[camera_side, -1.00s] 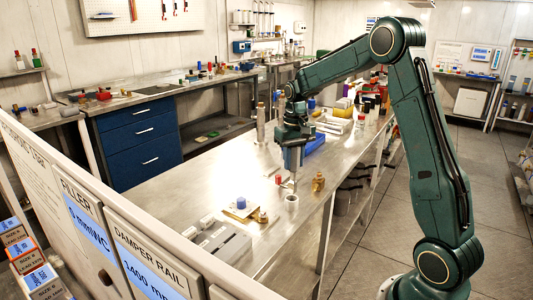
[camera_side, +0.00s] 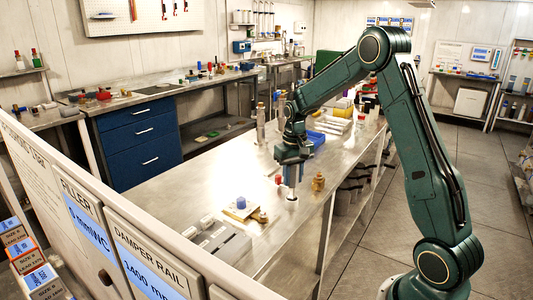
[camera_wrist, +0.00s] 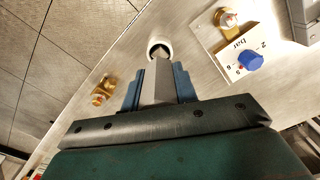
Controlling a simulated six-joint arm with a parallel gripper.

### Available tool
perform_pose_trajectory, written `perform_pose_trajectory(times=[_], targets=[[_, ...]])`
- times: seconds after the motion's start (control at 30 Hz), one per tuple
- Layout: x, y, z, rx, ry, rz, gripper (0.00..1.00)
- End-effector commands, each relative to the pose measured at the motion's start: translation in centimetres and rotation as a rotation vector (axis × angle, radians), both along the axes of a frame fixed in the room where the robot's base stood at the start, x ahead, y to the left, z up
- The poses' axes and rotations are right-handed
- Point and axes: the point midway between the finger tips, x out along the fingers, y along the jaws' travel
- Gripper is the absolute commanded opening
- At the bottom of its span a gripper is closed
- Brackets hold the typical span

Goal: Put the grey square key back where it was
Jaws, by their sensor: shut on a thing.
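My gripper (camera_wrist: 158,82) is shut on the grey square key (camera_wrist: 157,80), a plain grey bar held between two blue fingers. In the wrist view the key's tip overlaps the dark opening of a white round holder (camera_wrist: 151,43). I cannot tell how far, if at all, the tip is inside. In the side view my gripper (camera_side: 291,160) points down near the bench's right edge, with the key (camera_side: 293,180) below it.
A brass fitting (camera_side: 318,182) stands close to the right of the key. A white plate with a blue knob (camera_side: 241,203) and a brass fitting (camera_side: 262,217) lie to the left. A blue tray (camera_side: 314,139) is behind. The bench middle is clear.

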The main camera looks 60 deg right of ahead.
Motion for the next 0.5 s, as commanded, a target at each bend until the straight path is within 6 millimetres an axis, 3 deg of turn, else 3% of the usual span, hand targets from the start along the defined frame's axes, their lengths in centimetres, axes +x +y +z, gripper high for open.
perform_pose_trajectory(times=[0.27, 0.3, 0.4, 0.5], targets=[[0.01, -0.01, -0.28, 0.0, 0.0, 0.0, 0.0], [0.0, 0.0, -0.28, 0.0, 0.0, 0.0, 0.35], [0.0, 0.0, -0.27, 0.0, 0.0, 0.0, 0.51], [0.0, 0.0, -0.26, 0.0, 0.0, 0.0, 0.51]])
